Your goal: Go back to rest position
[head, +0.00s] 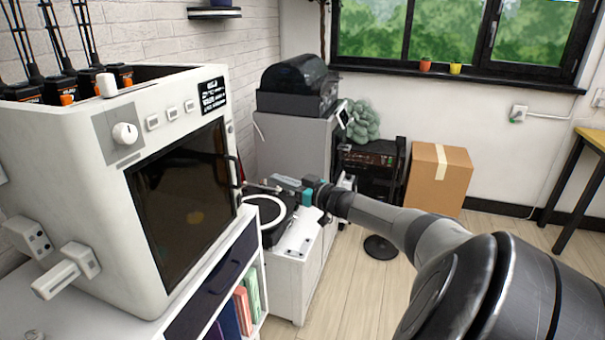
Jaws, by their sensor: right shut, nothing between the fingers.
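My right arm reaches in from the lower right. Its gripper (276,186) is shut and empty. It appears above or beside a black round device with a white ring (266,212), to the right of the white machine's dark door (182,200). The exact gap between my fingers and that door's handle is hard to tell. My left gripper is not in view.
The large white machine (75,160) stands on a white cabinet (110,318) at left. A grey cabinet (290,150) carries a black machine (298,82). A cardboard box (437,180) stands at the back. Wooden floor (350,290) is clear between cabinet and arm. A table (590,140) is at right.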

